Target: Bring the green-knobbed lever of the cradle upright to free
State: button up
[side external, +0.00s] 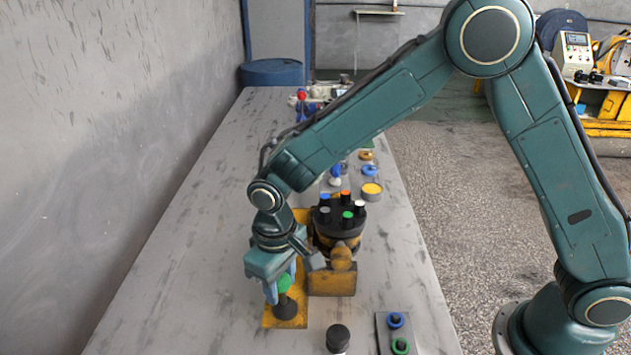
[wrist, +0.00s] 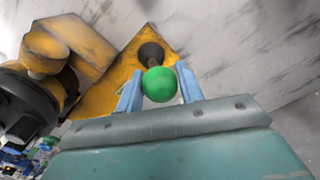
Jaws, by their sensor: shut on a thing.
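The lever's green knob (side external: 284,283) sits between the two blue fingers of my gripper (side external: 279,287) at the near end of the yellow cradle (side external: 302,215). In the wrist view the green knob (wrist: 159,84) is between the fingertips of my gripper (wrist: 157,86). The jaws are shut on it. Beyond the knob, the lever's dark pivot (wrist: 151,52) shows on the yellow cradle plate (wrist: 120,85). The lever's exact tilt is hard to tell, as my gripper covers much of it. The dark motor (side external: 338,235) with colored pegs on top stands in the cradle.
A plate with blue and green rings (side external: 397,335) and a black knob (side external: 338,338) are at the table's near edge. Several small colored parts (side external: 370,190) lie behind the motor. The left of the table (side external: 190,230) is clear up to the wall.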

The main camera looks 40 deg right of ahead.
jog(key=shift+w+d+r, duration=0.15)
jog(key=shift+w+d, duration=0.55)
dwell(0.5)
jog(key=shift+w+d, duration=0.3)
dwell(0.5)
jog(key=o, duration=0.6)
jog(key=shift+o, duration=0.2)
jog(key=shift+r, duration=0.1)
notch_tip(320, 180, up, 6)
jog(key=shift+f, duration=0.1)
dwell(0.5)
